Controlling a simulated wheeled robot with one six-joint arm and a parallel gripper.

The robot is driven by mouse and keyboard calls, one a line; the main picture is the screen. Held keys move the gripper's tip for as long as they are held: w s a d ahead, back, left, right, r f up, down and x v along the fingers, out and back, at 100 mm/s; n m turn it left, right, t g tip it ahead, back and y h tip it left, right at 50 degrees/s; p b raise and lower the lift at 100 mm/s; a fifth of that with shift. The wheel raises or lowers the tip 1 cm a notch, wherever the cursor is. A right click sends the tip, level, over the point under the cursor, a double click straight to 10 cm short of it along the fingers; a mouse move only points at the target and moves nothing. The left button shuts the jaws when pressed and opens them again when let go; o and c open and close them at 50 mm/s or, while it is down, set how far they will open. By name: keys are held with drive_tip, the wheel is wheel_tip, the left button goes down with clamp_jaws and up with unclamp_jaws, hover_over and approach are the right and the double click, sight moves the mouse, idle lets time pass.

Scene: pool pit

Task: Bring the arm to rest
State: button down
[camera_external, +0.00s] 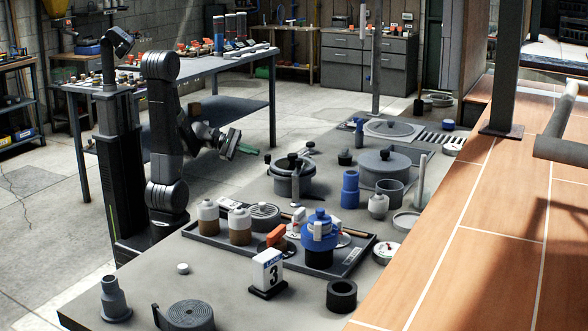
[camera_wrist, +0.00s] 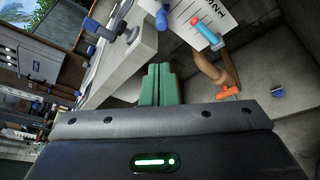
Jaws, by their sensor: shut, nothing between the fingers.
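My gripper (camera_external: 231,143) hangs at the end of my folded arm in the external view, left of the grey worktop's pots and in front of the back table. In the wrist view, the green fingers of my gripper (camera_wrist: 158,70) lie side by side, pressed together, with nothing between them. The gripper appears to be in free air, apart from the things on the worktop.
The grey worktop (camera_external: 232,285) holds a black tray (camera_external: 205,243) with bottles and a blue-topped device (camera_external: 320,235). A blue-grey table (camera_external: 190,68) is farther back. A wooden deck (camera_external: 480,240) borders the right.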

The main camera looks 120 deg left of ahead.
drive_tip(key=shift+w, duration=0.1)
idle(0.5)
drive_tip(key=b+x, duration=0.1)
drive_tip(key=x, duration=0.7)
drive_tip(key=shift+b, duration=0.4)
drive_tip(key=shift+w+a, duration=0.1)
drive_tip(key=shift+w, duration=0.05)
idle(0.3)
